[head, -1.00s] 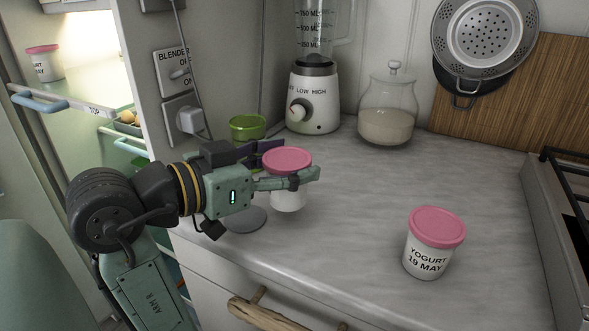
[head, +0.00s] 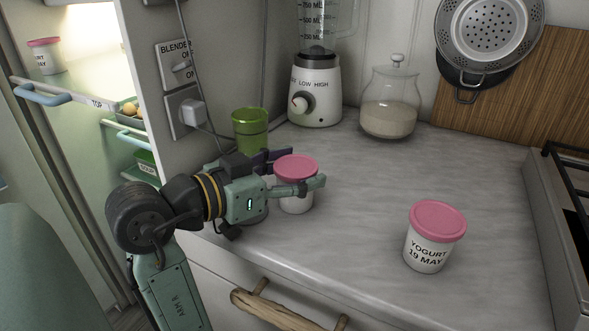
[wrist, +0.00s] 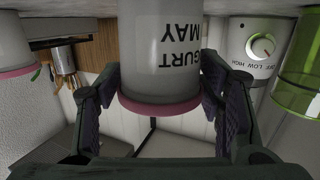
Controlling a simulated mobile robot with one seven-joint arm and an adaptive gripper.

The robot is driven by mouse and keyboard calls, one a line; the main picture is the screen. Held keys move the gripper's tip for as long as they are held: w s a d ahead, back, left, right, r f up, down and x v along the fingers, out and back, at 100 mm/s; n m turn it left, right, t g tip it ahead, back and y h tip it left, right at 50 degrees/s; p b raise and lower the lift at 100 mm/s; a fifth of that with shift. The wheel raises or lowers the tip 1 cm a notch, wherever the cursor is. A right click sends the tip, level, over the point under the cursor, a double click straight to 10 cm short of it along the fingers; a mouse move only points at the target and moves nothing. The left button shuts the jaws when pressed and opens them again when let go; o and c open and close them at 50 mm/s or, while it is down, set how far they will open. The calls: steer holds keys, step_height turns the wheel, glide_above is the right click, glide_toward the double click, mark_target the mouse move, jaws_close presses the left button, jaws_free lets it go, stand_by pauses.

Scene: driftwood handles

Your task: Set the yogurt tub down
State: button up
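My gripper (head: 306,170) is closed around a white yogurt tub (head: 296,204) with a pink lid, its fingers on either side just below the lid. The tub is upright over the left part of the counter (head: 350,220). Its base is at or just above the surface; I cannot tell if it touches. In the upside-down wrist view (wrist: 160,125) the tub (wrist: 160,45) sits between both finger pads, its printed text partly visible. Its base is cut off by the frame's top edge. A second tub (head: 428,250), labelled yogurt 19 May, stands on the counter to the right.
A green cup (head: 250,130) stands close behind my gripper. A blender (head: 315,95) and a glass jar (head: 390,105) stand at the back. The open fridge at left holds another pink-lidded tub (head: 46,58). The stove (head: 565,190) is at right. The counter between the two tubs is clear.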

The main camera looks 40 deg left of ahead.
steer(key=o, duration=0.4)
steer(key=shift+r, duration=0.15)
steer(key=shift+s+r, duration=0.15)
steer(key=b+v, duration=0.1)
steer(key=v, duration=1)
steer(key=shift+s+a+b, duration=0.1)
steer(key=shift+s+b, duration=0.3)
